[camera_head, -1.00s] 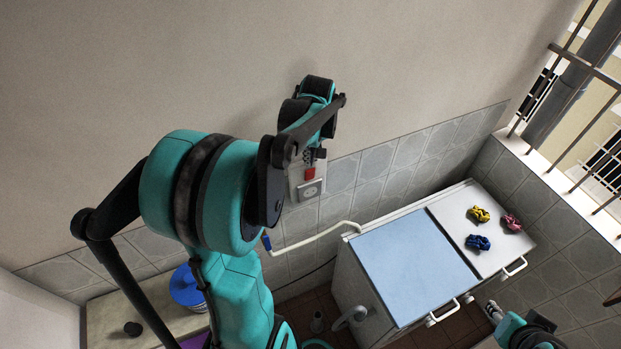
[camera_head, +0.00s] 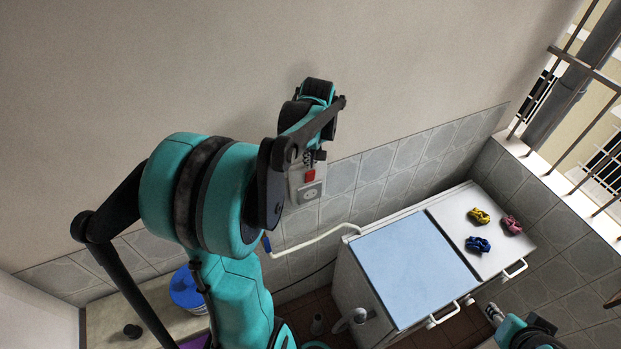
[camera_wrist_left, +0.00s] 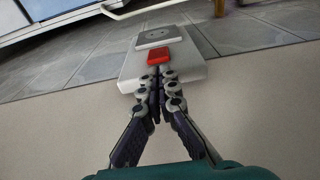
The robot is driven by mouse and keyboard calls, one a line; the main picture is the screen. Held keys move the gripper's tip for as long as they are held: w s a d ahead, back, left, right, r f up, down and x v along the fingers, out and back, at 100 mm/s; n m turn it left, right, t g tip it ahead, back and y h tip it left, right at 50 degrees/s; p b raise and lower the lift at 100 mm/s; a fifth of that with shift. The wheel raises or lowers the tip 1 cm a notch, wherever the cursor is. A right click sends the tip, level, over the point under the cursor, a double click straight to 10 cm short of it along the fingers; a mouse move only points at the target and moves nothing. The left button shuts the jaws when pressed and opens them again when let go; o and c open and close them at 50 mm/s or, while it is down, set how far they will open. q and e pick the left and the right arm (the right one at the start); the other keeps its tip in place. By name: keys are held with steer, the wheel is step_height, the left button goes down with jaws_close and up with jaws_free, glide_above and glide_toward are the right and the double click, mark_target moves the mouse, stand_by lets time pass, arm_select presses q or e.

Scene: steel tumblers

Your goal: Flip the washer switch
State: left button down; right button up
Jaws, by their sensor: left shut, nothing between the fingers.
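The red switch (camera_head: 310,175) is on a white wall plate (camera_head: 293,178) with a socket (camera_head: 311,191) below it. In the left wrist view the red switch (camera_wrist_left: 158,56) lies straight ahead of my left gripper (camera_wrist_left: 158,80), between the fingertips and the socket (camera_wrist_left: 158,36). My left gripper (camera_head: 313,157) is shut and empty, its tips over the plate and very close to the switch. I cannot tell whether they touch it, or which way the switch is tilted. My right gripper (camera_head: 494,312) shows only partly at the lower right, away from the switch.
A white appliance with a light-blue top (camera_head: 410,265) stands below and right of the plate. Yellow (camera_head: 479,215), pink (camera_head: 512,224) and blue (camera_head: 478,244) items lie on the white top beside it. A white pipe (camera_head: 315,238) runs along the wall. A barred window is at the right.

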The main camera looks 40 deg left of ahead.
mark_target(310, 171)
arm_select(q)
steer(key=shift+f, duration=0.15)
stand_by(0.3)
step_height(310, 171, up, 7)
steer(key=p, duration=0.4)
steer(key=shift+p, duration=0.35)
stand_by(0.4)
steer(key=s+d+f+m+t+b, duration=0.2)
steer(key=s+d+f+m+b, duration=0.1)
steer(key=d+f+b, duration=0.4)
steer(key=s+d+f+m+t+h+b, duration=0.1)
steer(key=s+d+f+m+b, duration=0.3)
steer(key=f+b, duration=0.9)
steer(key=s+d+f+m+t+b, duration=0.3)
steer(key=s+d+f+m+b, duration=0.1)
steer(key=d+f+b, duration=0.6)
steer(key=shift+s+d+f+m+h+b, duration=0.15)
steer(key=shift+f+m+h+b, duration=0.15)
steer(key=shift+f+m+b, duration=0.7)
steer(key=shift+r, duration=0.45)
